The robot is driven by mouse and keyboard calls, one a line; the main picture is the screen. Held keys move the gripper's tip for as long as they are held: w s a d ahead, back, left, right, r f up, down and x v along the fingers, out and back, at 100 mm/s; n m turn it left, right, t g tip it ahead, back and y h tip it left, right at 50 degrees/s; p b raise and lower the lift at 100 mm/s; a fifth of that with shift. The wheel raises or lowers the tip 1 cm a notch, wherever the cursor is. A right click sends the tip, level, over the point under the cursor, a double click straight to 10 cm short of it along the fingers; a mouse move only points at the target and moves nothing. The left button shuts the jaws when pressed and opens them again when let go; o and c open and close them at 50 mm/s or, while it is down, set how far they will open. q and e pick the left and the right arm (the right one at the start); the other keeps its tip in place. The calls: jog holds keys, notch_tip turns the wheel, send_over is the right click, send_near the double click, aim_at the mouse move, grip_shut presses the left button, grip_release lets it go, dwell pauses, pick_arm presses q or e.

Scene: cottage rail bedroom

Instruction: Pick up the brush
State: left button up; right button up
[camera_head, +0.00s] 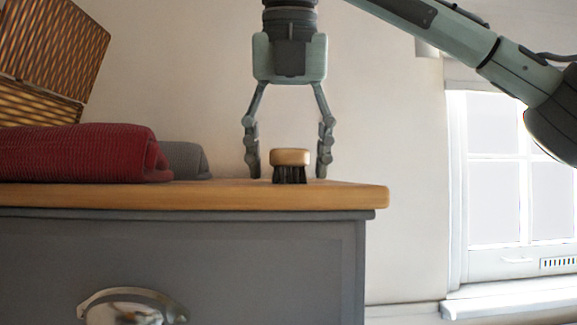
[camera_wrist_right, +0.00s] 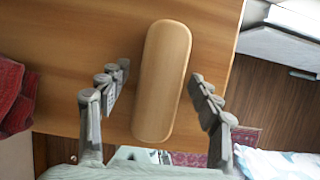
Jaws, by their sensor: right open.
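The brush (camera_head: 290,158) has a pale wooden back and dark bristles. It stands bristles down on the wooden top of a grey dresser, near the right end. In the right wrist view the brush (camera_wrist_right: 162,80) shows as a long rounded wooden block. My right gripper (camera_head: 288,172) points straight down, with one finger on each side of the brush and a gap on both sides. Its fingers also show open around the brush in the right wrist view (camera_wrist_right: 160,82). The fingertips are near the height of the dresser top. My left gripper is not in view.
A folded red towel (camera_head: 80,154) and a grey towel (camera_head: 186,159) lie left of the brush on the dresser top (camera_head: 230,196). A woven basket (camera_head: 50,55) stands at far left. The dresser ends just right of the gripper. A window (camera_head: 510,170) is at right.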

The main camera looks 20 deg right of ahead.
jog(key=c, duration=1.3)
notch_tip(320, 180, up, 5)
jog(key=shift+s+a+r, duration=0.15)
jog(key=s+a+r, duration=0.4)
jog(key=s+a, duration=0.1)
jog(key=s+a+r, duration=0.2)
jog(key=s+a, duration=0.1)
jog(key=shift+s+r, duration=0.1)
jog(key=shift+r, duration=0.05)
